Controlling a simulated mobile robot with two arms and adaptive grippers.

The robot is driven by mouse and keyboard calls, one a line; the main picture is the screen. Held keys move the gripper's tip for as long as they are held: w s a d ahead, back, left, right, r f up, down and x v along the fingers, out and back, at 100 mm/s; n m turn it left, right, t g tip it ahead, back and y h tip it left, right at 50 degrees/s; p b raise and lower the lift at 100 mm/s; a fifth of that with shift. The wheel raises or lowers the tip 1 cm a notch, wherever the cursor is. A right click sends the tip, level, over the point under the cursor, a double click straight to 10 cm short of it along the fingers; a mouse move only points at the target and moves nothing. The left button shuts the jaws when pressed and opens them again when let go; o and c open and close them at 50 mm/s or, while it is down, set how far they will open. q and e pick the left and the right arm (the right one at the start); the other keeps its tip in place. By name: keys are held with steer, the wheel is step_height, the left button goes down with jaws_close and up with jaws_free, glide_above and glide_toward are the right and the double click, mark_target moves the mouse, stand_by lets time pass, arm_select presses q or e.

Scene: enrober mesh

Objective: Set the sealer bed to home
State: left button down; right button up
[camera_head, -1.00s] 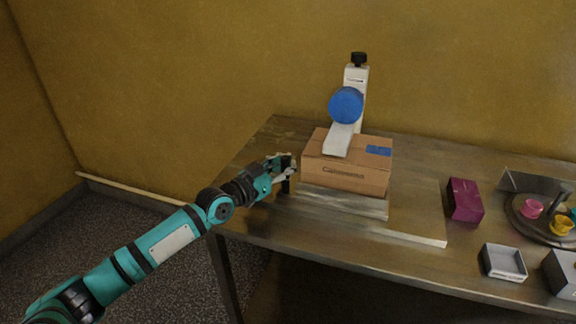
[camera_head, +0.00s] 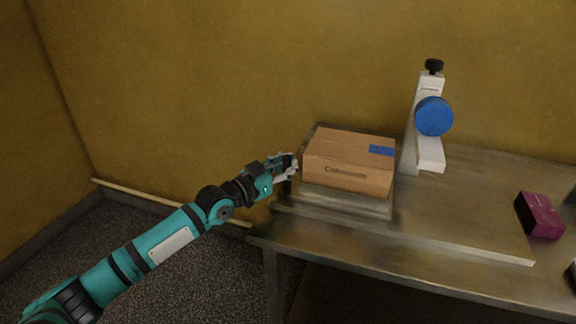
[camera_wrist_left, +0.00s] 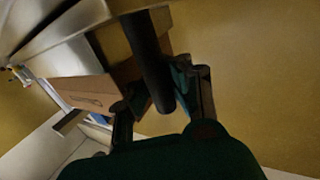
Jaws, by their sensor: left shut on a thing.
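The sealer bed (camera_head: 345,203) is a grey metal carriage near the left end of its long low rail (camera_head: 460,242) on the table. A brown cardboard box (camera_head: 348,178) with a blue strip on top rests on it. The white sealer head (camera_head: 430,95) with a blue round reel (camera_head: 434,116) stands to the right, and the box is clear of it. My left gripper (camera_head: 286,167) is at the bed's left end. In the left wrist view its fingers (camera_wrist_left: 163,100) are shut on a dark round handle bar (camera_wrist_left: 150,55). My right gripper is not in view.
A purple box (camera_head: 539,216) lies on the metal table (camera_head: 490,185) at the right. Dark objects are cut off at the right edge. The table's left edge is just below the bed. The yellow wall stands close behind.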

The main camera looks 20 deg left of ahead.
arm_select(q)
steer(key=shift+s+a+f, duration=0.1)
steer(key=shift+a+f, duration=0.05)
steer(key=shift+f, duration=0.4)
steer(key=c, duration=1.8)
jaws_free()
steer(key=shift+c, duration=0.2)
steer(key=o, duration=0.4)
steer(key=shift+s+a+r, duration=0.35)
steer(key=shift+a, duration=0.1)
steer(key=shift+r, duration=0.1)
steer(key=shift+w+d, duration=0.2)
steer(key=v, duration=1.2)
steer(key=shift+r, duration=0.1)
